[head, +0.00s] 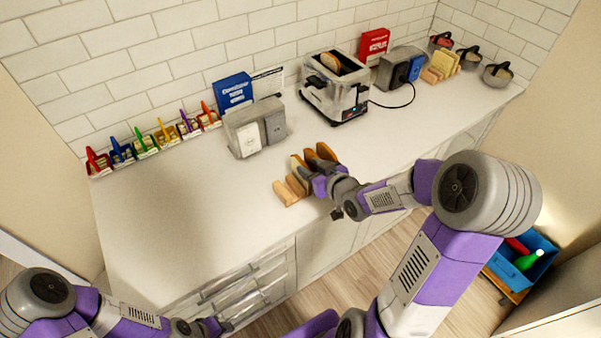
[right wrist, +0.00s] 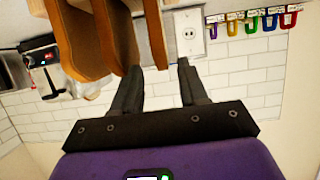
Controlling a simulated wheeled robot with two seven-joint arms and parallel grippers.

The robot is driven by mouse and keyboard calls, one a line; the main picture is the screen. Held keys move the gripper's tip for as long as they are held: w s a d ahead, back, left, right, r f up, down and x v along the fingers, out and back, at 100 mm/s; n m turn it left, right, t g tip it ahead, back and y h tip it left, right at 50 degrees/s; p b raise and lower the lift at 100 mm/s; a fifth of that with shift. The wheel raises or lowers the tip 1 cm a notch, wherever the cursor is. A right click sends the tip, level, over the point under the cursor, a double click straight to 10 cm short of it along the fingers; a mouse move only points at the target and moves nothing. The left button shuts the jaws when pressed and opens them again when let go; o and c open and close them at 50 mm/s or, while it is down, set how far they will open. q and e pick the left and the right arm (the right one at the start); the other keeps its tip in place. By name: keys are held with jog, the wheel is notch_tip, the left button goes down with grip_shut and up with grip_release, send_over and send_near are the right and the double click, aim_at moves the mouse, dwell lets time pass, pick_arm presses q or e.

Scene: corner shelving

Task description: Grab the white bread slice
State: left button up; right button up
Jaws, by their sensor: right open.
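A wooden rack (head: 289,190) on the counter holds several upright bread slices (head: 326,152). In the right wrist view, brown-crusted slices (right wrist: 115,35) hang in from the top; I cannot tell which one is the white slice. My right gripper (head: 318,186) is at the rack's front, beside the slices, and partly hides them. In the right wrist view its fingers (right wrist: 160,72) are apart, and the lower end of the rightmost slice (right wrist: 154,35) shows between their tips. Contact is not clear. My left gripper (head: 213,326) is low, off the counter front; its jaws are too small to read.
A toaster (head: 337,88) with a slice in it stands behind the rack. A grey box (head: 256,127) and blue packet (head: 234,92) stand to the left, with coloured clips (head: 143,140) along the wall. Pots (head: 497,74) are at far right. The counter's left front is clear.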

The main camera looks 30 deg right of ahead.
aim_at(303, 163)
jog(key=x, duration=0.4)
jog(key=shift+w+a+r, duration=0.15)
jog(key=shift+w+a, duration=0.05)
jog(key=shift+w, duration=0.15)
jog(key=shift+c, duration=0.2)
grip_shut()
